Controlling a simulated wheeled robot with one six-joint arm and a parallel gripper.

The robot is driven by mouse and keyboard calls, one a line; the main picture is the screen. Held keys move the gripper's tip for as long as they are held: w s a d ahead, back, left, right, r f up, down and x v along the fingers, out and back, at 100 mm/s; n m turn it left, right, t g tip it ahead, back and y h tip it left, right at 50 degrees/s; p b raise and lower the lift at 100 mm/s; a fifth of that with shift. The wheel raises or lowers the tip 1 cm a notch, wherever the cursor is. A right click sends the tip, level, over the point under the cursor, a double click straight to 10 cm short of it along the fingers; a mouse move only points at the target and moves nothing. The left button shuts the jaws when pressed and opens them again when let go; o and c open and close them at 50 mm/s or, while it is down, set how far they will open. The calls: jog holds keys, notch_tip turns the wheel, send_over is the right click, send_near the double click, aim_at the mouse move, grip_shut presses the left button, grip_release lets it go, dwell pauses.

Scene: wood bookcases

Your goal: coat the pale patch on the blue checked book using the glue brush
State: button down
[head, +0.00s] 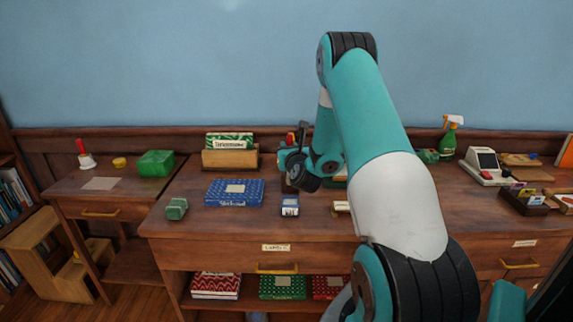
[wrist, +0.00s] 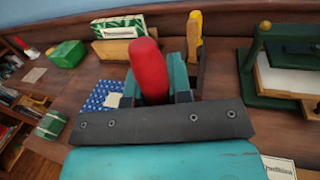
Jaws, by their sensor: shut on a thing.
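The blue checked book (head: 216,198) lies flat on the desk, left of the middle, with a pale patch (head: 235,188) on its cover. In the wrist view the book (wrist: 100,93) and its patch (wrist: 115,99) show left of my gripper. My gripper (wrist: 154,84) is shut on a red-handled tool, which I take for the glue brush (wrist: 148,62). Its bristle end is hidden. In the head view my gripper (head: 292,165) is above the desk, to the right of the book and apart from it; the arm hides part of it.
A small blue-and-white box (head: 290,206) stands right of the book, a green block (head: 176,208) left of it. A wooden holder (head: 230,158) stands behind it. A yellow-handled tool (wrist: 194,32) is beyond my gripper. A green-framed press (wrist: 284,65) is at right. Desk space before the book is clear.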

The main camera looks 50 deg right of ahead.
notch_tip(320, 180, down, 7)
jog(key=b, duration=0.6)
jog(key=shift+r, duration=0.15)
jog(key=shift+s+f+b, duration=0.1)
jog(key=shift+f+b, duration=0.3)
jog(key=shift+f, duration=0.15)
dwell(1.7)
jog(key=shift+r, duration=0.1)
notch_tip(320, 180, up, 7)
jog(key=p, duration=0.7)
dwell(0.6)
